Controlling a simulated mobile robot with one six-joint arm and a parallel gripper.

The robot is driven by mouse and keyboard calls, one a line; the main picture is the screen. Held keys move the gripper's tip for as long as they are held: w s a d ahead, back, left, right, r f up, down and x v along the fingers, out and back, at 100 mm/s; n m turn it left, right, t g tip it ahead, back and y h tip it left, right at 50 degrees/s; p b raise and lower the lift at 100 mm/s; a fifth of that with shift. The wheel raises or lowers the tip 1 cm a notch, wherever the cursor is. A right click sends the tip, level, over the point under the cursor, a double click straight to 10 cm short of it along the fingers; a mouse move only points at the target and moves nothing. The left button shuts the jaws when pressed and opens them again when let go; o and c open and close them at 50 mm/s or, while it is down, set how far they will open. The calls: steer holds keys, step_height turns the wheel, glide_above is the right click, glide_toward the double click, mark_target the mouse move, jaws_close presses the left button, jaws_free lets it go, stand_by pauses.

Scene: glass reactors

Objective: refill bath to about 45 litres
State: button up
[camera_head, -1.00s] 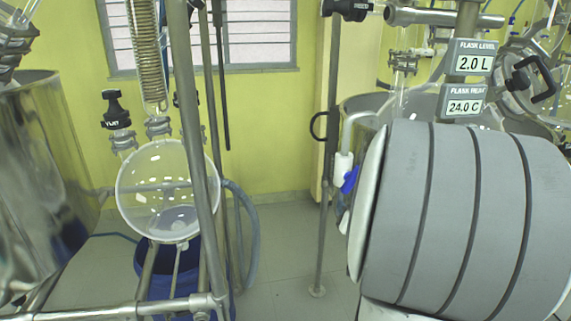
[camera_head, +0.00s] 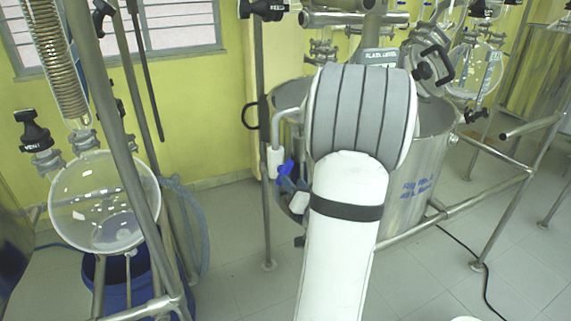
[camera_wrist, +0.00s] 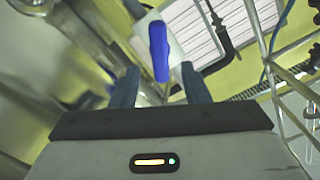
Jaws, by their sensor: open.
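The steel bath (camera_head: 412,195) stands right of centre in the head view, with blue writing on its wall. My arm covers much of its near side. A blue valve handle (camera_head: 286,169) sits on the pipework at its left, by a white fitting (camera_head: 275,160). In the wrist view the blue handle (camera_wrist: 159,50) stands upright beyond my open gripper (camera_wrist: 161,76), roughly in line with the gap between the two fingers. I cannot tell whether the fingers touch it. No bath level reading is legible.
A round glass flask (camera_head: 104,200) hangs in a metal frame at the left, above a blue drum (camera_head: 128,285). An upright post (camera_head: 264,130) stands close left of the valve. A black cable (camera_head: 480,262) lies on the right floor.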

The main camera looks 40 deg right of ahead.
mark_target(287, 174)
steer(key=shift+p+x, duration=0.3)
steer(key=shift+x, duration=2.35)
steer(key=c, duration=0.8)
steer(key=shift+a, duration=0.15)
steer(key=shift+c, duration=0.2)
steer(key=shift+m, duration=0.3)
steer(key=m, duration=0.4)
steer(key=shift+m+b, duration=0.4)
steer(key=m, duration=0.6)
steer(key=shift+f+p, duration=0.1)
steer(key=shift+p, duration=0.3)
steer(key=shift+m, duration=0.4)
